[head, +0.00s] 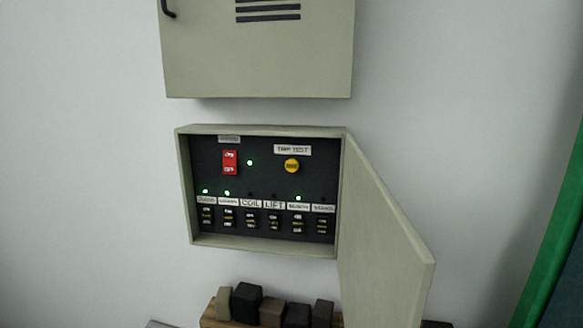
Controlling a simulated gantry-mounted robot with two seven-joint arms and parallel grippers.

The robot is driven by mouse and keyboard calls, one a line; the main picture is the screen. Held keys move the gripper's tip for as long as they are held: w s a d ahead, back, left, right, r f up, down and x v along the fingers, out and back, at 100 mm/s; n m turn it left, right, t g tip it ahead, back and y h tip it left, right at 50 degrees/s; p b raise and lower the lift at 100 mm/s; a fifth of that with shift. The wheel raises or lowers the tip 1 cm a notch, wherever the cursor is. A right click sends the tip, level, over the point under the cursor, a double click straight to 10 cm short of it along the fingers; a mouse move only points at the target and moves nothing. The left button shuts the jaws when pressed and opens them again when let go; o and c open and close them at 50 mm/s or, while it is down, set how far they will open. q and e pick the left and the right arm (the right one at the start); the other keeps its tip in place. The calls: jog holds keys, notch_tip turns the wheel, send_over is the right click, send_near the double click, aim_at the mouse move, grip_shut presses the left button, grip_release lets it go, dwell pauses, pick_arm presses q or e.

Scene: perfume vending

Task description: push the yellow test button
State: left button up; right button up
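The yellow test button (292,166) is a small round button on the black panel (265,180) inside an open wall box (262,129). A white label reading "TRIP TEST" (292,150) sits just above it. The box door (385,245) is swung open to the right, and the button is in plain sight. Neither of my grippers shows in the head view, so nothing touches the button here.
A red switch (230,162) is left of the button, with a lit green lamp beside it. Several labelled breakers (250,220) line the panel below. A closed cabinet (258,50) hangs above. Several dark blocks (270,312) sit on a wooden base below.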

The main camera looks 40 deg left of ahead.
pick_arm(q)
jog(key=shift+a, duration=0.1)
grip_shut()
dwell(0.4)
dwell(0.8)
